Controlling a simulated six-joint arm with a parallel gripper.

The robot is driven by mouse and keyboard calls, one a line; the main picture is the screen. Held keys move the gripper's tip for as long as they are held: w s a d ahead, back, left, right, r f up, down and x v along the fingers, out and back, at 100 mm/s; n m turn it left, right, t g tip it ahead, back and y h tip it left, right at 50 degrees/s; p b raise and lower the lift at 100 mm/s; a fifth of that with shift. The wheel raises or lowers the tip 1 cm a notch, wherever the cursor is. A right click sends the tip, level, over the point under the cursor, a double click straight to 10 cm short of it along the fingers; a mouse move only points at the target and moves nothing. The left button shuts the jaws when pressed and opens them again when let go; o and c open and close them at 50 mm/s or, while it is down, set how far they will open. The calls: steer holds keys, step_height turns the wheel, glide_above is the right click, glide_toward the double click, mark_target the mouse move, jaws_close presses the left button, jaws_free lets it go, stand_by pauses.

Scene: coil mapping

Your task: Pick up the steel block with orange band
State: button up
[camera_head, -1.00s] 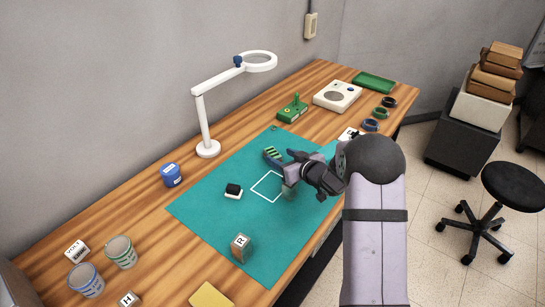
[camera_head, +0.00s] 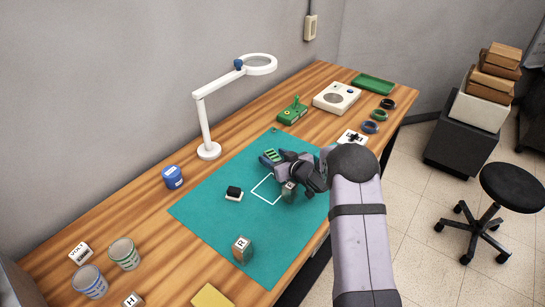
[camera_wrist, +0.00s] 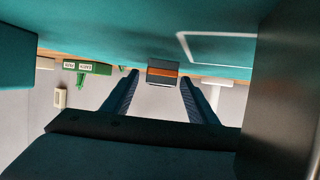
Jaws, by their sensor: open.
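In the wrist view, which appears upside down, a dark grey block with an orange band (camera_wrist: 163,73) sits on the teal mat (camera_wrist: 110,25). It lies ahead, between the two dark fingers of my open gripper (camera_wrist: 159,80). The fingers seem apart from its sides; I cannot tell the exact distance. In the head view my gripper (camera_head: 284,160) is low over the mat's far right part. I cannot make out the orange band there; my gripper seems to hide that block.
A steel block (camera_head: 289,191) stands close beside my gripper, near the white square outline (camera_head: 256,188). A block marked R (camera_head: 242,248) and a small black-and-white piece (camera_head: 234,193) stand on the mat.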

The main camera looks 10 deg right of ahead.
mark_target(272, 154)
steer(key=shift+x, duration=1)
jaws_close()
steer(key=shift+w+r, duration=0.1)
steer(key=shift+r, duration=0.1)
steer(key=shift+r, duration=0.65)
steer(key=shift+r+b, duration=0.3)
steer(key=shift+r, duration=4)
